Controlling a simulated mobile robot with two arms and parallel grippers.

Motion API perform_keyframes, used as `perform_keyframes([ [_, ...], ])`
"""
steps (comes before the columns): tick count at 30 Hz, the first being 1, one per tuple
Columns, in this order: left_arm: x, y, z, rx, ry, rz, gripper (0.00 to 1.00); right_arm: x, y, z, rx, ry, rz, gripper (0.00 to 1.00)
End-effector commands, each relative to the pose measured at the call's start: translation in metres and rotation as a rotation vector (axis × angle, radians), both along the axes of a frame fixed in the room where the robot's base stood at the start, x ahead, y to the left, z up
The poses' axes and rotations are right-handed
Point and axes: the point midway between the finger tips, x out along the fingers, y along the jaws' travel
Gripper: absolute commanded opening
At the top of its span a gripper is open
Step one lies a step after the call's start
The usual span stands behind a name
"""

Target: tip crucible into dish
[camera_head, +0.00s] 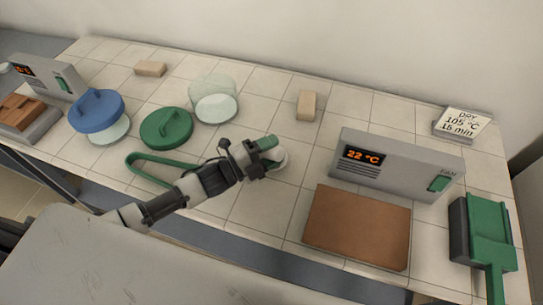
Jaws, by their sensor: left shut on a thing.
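My left gripper (262,156) is shut on a small green rounded piece, which looks like the crucible (267,142). It is held tilted at the fingertips. A small round white dish (281,158) shows just right of and below the fingertips, partly hidden by them. I cannot tell whether the crucible touches the dish, nor what is inside either. My right gripper is not in view.
Green tongs (140,156) lie under my left arm.

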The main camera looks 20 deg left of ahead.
Motion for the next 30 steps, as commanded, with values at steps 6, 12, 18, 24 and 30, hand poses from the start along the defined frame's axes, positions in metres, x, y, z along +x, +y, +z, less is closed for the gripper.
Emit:
perform_keyframes([
  [6, 0.003, -0.001, -0.002, 0.0, -0.003, 0.0, 0.25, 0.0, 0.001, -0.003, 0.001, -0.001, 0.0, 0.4],
  [12, 0.013, -0.006, 0.0, 0.001, 0.001, -0.001, 0.25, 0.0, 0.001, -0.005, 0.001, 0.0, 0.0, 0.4],
  [18, 0.011, -0.005, 0.0, -0.006, 0.004, -0.001, 0.25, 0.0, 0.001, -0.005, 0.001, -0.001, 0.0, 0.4],
  [24, 0.004, 0.0, 0.001, -0.053, 0.027, 0.0, 0.25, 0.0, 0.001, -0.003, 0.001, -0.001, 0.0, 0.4],
  [30, -0.006, 0.005, 0.003, -0.082, 0.041, 0.0, 0.25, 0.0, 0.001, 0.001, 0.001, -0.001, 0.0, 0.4],
])
